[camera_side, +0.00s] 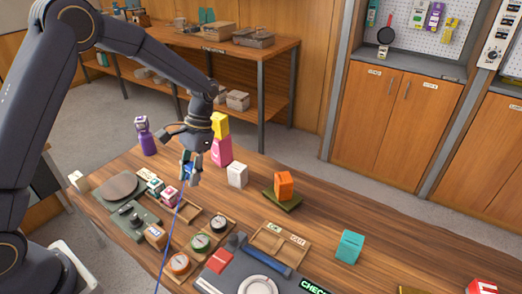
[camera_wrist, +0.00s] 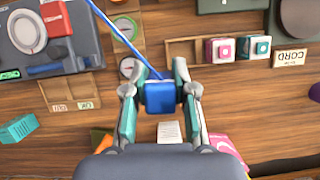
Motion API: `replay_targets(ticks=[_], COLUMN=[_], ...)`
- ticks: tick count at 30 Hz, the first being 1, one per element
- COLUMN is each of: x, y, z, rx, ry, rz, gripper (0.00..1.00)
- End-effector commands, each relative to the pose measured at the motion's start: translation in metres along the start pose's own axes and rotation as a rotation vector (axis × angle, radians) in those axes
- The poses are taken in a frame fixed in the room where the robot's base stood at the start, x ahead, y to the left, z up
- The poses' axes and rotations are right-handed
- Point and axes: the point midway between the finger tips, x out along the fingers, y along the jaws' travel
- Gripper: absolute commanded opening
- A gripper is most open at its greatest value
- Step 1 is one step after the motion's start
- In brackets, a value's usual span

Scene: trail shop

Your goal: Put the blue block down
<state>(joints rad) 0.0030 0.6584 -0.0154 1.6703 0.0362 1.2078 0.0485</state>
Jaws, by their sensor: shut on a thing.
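The blue block (camera_wrist: 160,97) is between the two fingertips of my gripper (camera_wrist: 160,94) in the wrist view, with a finger on each side. In the side view my gripper (camera_side: 190,176) points down over the wooden table, and the blue block (camera_side: 187,168) is mostly hidden by the fingers. The block appears to be held above the table; the exact gap cannot be told. A thin blue line runs from the block toward the front of the table.
A white block (camera_side: 237,175) stands right of my gripper, with a pink bag (camera_side: 221,152) behind it. An orange block (camera_side: 284,185) sits on a dark green base. Bare wood lies beneath.

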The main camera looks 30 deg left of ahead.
Motion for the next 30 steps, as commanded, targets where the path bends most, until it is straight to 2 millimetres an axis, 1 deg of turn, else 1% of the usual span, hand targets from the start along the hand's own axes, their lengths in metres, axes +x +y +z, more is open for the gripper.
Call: replay_targets(ticks=[2,4,5,7,8,11,12,15,18,20,21,23,26,30], x=[0.001,0.009,0.013,0.024,0.028,0.042,0.048,0.058,0.064,0.065,0.065,0.063,0.063,0.064], y=[0.0,0.0,0.0,-0.002,-0.003,-0.008,-0.01,-0.013,-0.015,-0.016,-0.017,-0.019,-0.023,-0.029], z=[0.002,0.005,0.009,0.022,0.03,0.061,0.075,0.106,0.131,0.141,0.143,0.137,0.116,0.075], rx=[-0.05,-0.062,-0.061,-0.055,-0.052,-0.046,-0.047,-0.049,-0.058,-0.066,-0.071,-0.075,-0.077,-0.077], ry=[0.01,0.01,0.007,0.001,-0.001,-0.006,-0.009,-0.011,-0.014,-0.015,-0.013,-0.006,-0.002,-0.002], rz=[0.023,0.029,0.029,0.026,0.025,0.022,0.021,0.022,0.025,0.027,0.028,0.029,0.029,0.029], gripper=[0.0,0.0,0.0,0.0,0.0,0.0,0.0,0.0,0.0,0.0,0.0,0.0,0.0,0.0])
